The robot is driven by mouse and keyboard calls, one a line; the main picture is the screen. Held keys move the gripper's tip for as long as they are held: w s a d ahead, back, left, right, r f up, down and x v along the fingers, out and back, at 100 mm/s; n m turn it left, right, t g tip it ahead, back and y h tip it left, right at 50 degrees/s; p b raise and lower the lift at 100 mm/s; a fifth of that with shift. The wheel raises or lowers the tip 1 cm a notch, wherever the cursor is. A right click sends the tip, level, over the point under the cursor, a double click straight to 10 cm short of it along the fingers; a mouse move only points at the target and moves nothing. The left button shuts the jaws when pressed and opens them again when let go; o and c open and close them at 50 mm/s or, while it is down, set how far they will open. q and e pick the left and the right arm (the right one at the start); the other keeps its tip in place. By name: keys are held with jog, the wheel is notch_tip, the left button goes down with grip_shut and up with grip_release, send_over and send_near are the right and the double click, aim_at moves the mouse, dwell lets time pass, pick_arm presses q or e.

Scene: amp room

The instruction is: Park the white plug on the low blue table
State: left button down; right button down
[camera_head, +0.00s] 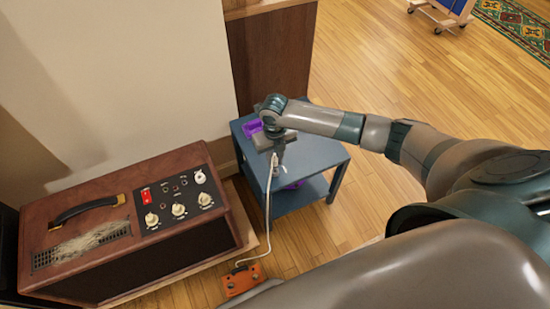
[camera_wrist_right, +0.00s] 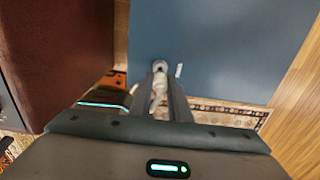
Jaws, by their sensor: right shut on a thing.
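The low blue table (camera_head: 318,152) stands against the wall, to the right of the amplifier. My right gripper (camera_head: 275,150) is over the table's near left part, pointing down. It is shut on the white plug (camera_wrist_right: 159,82), which shows between the fingers in the right wrist view, with the blue tabletop (camera_wrist_right: 215,45) beyond it. In the head view the plug (camera_head: 275,161) hangs at the fingertips with its pale cable running down past the table's front edge. I cannot tell whether the plug touches the tabletop. My left gripper is out of view.
A brown amplifier (camera_head: 125,225) with knobs and a red switch stands left of the table. An orange pedal (camera_head: 243,280) lies on the floor at the cable's lower end. A purple thing (camera_head: 252,128) is at the tabletop's back left. The tabletop's right side is clear.

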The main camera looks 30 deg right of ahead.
jog(key=shift+p, duration=0.3)
dwell(0.7)
jog(key=shift+f+b, duration=0.85)
jog(key=shift+f, duration=0.9)
dwell(1.7)
jog(key=c, duration=1.6)
grip_release()
